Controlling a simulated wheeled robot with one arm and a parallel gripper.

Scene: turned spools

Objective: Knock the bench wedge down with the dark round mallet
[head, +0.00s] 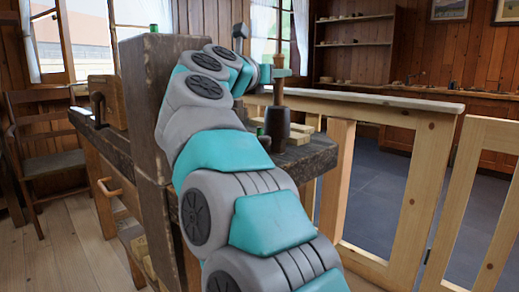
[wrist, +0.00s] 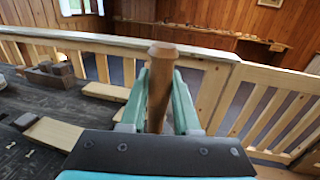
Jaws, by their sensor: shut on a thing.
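The dark round mallet (head: 277,126) is upright, head down, over the right end of the dark workbench (head: 312,158). I cannot tell whether its head touches the top. My gripper (head: 278,73) is shut on its handle, near the upper end. In the wrist view the brown handle (wrist: 160,85) stands between the teal fingers of my gripper (wrist: 160,100), and the mallet head is hidden. I cannot clearly pick out the bench wedge in either view; my arm and a dark post cover part of the bench.
A thick dark post (head: 150,110) stands close in front. Pale wood pieces (wrist: 55,133) and a small box (wrist: 50,76) lie on the bench. A wooden railing (head: 400,110) runs just behind it. A chair (head: 45,150) stands at the left, near open floor.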

